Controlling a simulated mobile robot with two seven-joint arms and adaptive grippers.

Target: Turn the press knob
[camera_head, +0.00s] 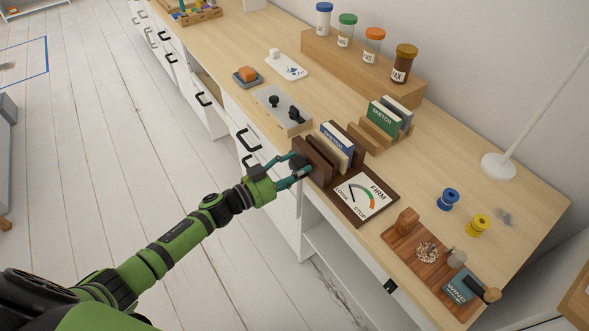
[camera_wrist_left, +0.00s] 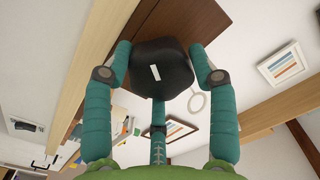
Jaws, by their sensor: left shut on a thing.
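The press is a dark brown wooden block unit (camera_head: 318,160) at the desk's front edge, with a sketchbook (camera_head: 337,147) standing between its boards. Its base carries a dial card (camera_head: 366,194) with a coloured arc, marked LOOSE, STOP and FIRM. The black press knob (camera_wrist_left: 161,72) has a white mark and fills the middle of the left wrist view. In the head view the fingers partly cover the knob. My right gripper is not in view.
A tray with black knobs (camera_head: 288,117) lies left of the press, and a wooden rack with books (camera_head: 384,122) stands behind it. A brown board (camera_head: 407,231) with small items and two spools (camera_head: 448,199) are to the right. Drawer handles (camera_head: 250,140) stick out below the desk edge.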

